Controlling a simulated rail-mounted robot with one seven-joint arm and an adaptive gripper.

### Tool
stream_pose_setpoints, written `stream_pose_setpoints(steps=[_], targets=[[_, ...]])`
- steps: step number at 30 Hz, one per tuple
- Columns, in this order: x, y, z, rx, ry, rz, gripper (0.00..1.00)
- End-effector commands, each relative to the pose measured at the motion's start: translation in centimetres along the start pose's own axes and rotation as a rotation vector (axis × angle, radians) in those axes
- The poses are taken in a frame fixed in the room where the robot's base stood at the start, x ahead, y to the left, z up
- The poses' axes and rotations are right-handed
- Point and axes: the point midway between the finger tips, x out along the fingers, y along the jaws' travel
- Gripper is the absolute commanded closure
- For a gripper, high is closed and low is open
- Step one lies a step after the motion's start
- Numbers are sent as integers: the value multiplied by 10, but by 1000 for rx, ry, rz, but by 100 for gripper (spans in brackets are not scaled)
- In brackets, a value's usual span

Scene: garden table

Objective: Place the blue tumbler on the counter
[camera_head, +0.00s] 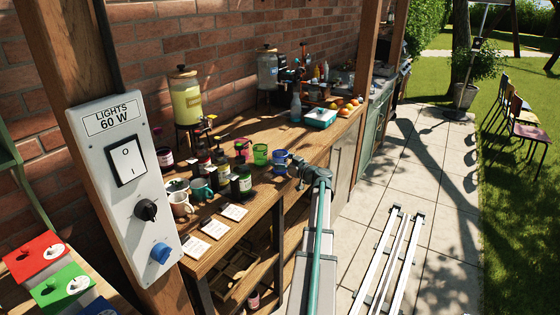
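The blue tumbler (280,159) stands on the wooden counter (292,136), near its front edge and to the right of a green tumbler (260,154). My gripper (297,168) is at the counter's front edge, close against the right side of the blue tumbler. Its fingers are small and dark here, and I cannot tell whether they touch or enclose the tumbler. The opening between the fingers is not clear. My arm reaches up to it from the bottom of the picture.
Mugs (181,204), small bottles and jars crowd the counter left of the tumblers. White cards (214,228) lie along the front edge. A yellow drink dispenser (186,99) stands by the brick wall. A light-blue tray (320,117) is farther back. Bare wood shows behind the tumblers.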

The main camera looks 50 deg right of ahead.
Motion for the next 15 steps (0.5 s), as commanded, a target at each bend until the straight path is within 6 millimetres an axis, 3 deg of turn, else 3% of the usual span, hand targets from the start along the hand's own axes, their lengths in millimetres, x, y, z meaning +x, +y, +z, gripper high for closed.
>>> stream_pose_setpoints(steps=[15], targets=[[0,0,-2,0,0,0,11]])
